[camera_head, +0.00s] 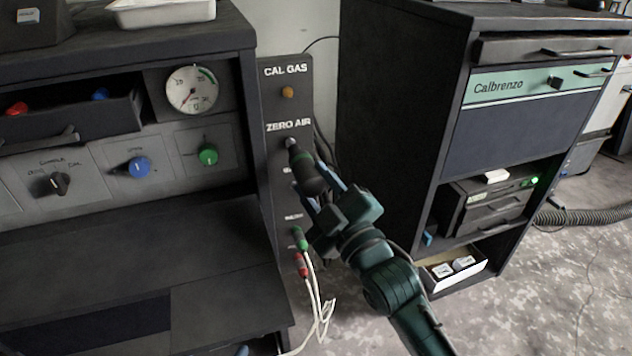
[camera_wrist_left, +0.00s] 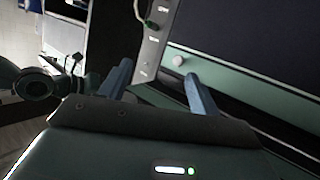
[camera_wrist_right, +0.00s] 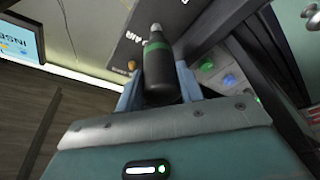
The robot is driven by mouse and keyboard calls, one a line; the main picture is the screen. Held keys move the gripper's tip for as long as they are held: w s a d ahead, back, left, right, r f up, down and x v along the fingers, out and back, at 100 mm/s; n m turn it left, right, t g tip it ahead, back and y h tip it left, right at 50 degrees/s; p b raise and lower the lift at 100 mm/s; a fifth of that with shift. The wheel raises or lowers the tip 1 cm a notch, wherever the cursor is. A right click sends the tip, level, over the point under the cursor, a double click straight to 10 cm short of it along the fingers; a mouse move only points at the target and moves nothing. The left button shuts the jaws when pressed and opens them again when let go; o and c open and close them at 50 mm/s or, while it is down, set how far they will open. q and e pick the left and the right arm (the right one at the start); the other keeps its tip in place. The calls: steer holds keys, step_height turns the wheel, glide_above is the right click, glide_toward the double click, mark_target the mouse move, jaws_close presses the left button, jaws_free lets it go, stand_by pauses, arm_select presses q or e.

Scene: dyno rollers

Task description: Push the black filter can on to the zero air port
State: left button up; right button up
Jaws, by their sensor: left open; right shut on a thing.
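The black filter can (camera_head: 308,176) has a narrow neck and a green band. My right gripper (camera_head: 313,184) is shut on its body. The can tilts up and left, its neck at the zero air port (camera_head: 290,143), under the ZERO AIR label. In the right wrist view the can (camera_wrist_right: 161,72) stands between the fingers, neck toward the dark panel. I cannot tell whether the neck only touches the port or is seated on it; the can's end hides the contact. My left gripper (camera_wrist_left: 156,76) is open and empty in the left wrist view, near a dark cabinet front.
The port panel (camera_head: 272,95) stands between the console (camera_head: 215,240) on the left and the dark Calbrenzo cabinet (camera_head: 395,90) on the right. An amber CAL GAS port (camera_head: 287,92) is above. Green and red plugs with white cables (camera_head: 318,310) hang below. Grey floor is clear at lower right.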

steer(key=shift+w+a+r+p, duration=0.1)
steer(key=shift+w+a+p, duration=0.05)
steer(key=shift+w+p, duration=0.4)
stand_by(1.4)
steer(key=shift+w+a, duration=0.15)
steer(key=shift+w, duration=0.15)
stand_by(0.3)
steer(key=o, duration=1.1)
